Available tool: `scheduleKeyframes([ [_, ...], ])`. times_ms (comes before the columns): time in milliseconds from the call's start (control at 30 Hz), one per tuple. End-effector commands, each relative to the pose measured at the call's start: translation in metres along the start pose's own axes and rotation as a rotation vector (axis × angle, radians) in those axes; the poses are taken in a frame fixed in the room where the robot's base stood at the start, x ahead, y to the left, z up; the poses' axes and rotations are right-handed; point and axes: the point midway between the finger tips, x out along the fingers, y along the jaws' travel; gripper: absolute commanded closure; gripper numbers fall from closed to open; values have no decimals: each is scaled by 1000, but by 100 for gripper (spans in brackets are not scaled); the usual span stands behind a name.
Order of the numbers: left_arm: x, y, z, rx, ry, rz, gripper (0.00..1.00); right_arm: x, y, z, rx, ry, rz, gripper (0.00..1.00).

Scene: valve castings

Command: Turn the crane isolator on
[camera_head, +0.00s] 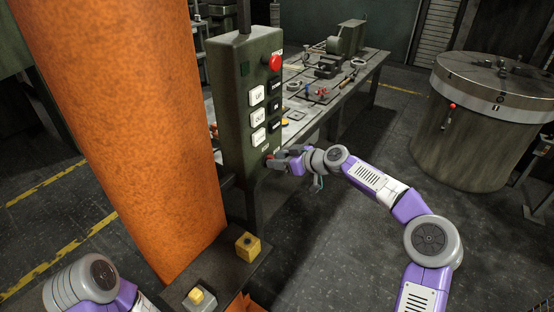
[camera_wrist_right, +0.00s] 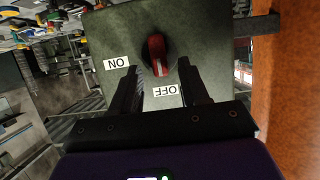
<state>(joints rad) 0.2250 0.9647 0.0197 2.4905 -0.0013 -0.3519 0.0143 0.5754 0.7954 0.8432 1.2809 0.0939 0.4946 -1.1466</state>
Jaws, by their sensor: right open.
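The crane isolator is a red rotary knob (camera_wrist_right: 157,55) on a dark green plate (camera_wrist_right: 120,30). In the right wrist view it has an ON label (camera_wrist_right: 116,63) to its left and an OFF label (camera_wrist_right: 165,90) below. The knob's white mark points down the picture, towards OFF. My right gripper (camera_wrist_right: 158,72) is open, with one finger on each side of the knob; I cannot tell whether they touch it. In the head view my right gripper (camera_head: 285,160) is at the lower end of the green control box (camera_head: 235,100), partly hiding the knob. My left gripper is out of view.
The box also carries a red button (camera_head: 274,63) and several labelled push buttons. An orange column (camera_head: 130,110) stands just left of it. A workbench (camera_head: 350,95) with tools is behind, and a round machine (camera_head: 475,130) is at the right. The floor between is clear.

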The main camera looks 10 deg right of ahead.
Motion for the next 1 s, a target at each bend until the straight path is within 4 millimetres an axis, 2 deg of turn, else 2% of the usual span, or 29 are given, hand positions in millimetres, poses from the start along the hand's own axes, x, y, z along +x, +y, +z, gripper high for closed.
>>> scheduleKeyframes([
  [100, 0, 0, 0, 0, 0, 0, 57, 8, 0, 0, 0, 0, 0, 55],
  [367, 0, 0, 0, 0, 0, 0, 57, 10, 0, 0, 1, -1, 0, 55],
  [467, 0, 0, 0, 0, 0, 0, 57, 10, 0, 0, 1, -1, 0, 68],
  [667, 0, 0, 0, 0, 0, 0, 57, 10, 0, 0, 1, -1, 0, 98],
  [1000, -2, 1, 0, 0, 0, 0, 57, 10, 0, 0, 24, -1, -9, 100],
])
